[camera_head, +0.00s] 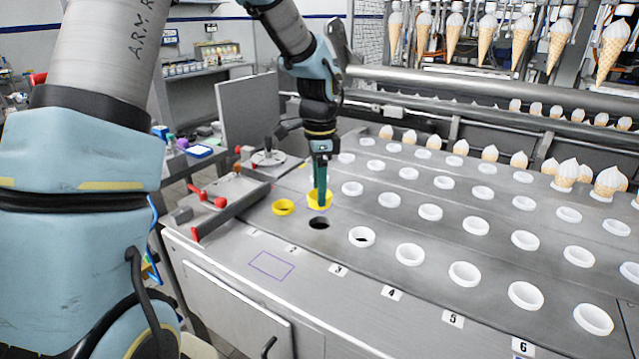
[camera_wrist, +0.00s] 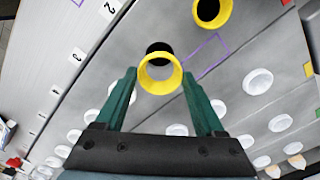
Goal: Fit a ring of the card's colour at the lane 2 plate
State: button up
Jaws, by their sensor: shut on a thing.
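My gripper (camera_head: 321,201) points down over the metal plates, its green fingers on either side of a yellow ring (camera_wrist: 147,84). The held ring also shows in the head view (camera_head: 313,203). In the wrist view, the gripper (camera_wrist: 159,78) is shut on this ring, with a bare dark hole (camera_wrist: 158,50) partly hidden behind it. In the head view this hole (camera_head: 319,223) is in line with the 2 label (camera_head: 293,249) and holds no ring. I cannot make out a colour card for certain.
Another yellow ring (camera_head: 283,207) with a dark centre sits left of the hole. White rings, such as one in lane 3 (camera_head: 362,237), fill the plates to the right. Red-handled clamps (camera_head: 221,202) stand at left. Cones (camera_head: 565,173) stand at the back right.

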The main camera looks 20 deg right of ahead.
notch_tip(320, 180, down, 4)
jog(key=shift+f+b, duration=0.2)
jog(key=shift+b, duration=0.85)
jog(key=shift+p, duration=0.65)
dwell(0.8)
jog(key=shift+f+b, duration=0.8)
jog(key=shift+f, duration=0.45)
jog(key=o, duration=1)
jog(key=shift+c, duration=0.2)
notch_tip(320, 180, up, 11)
jog(key=b, duration=0.2)
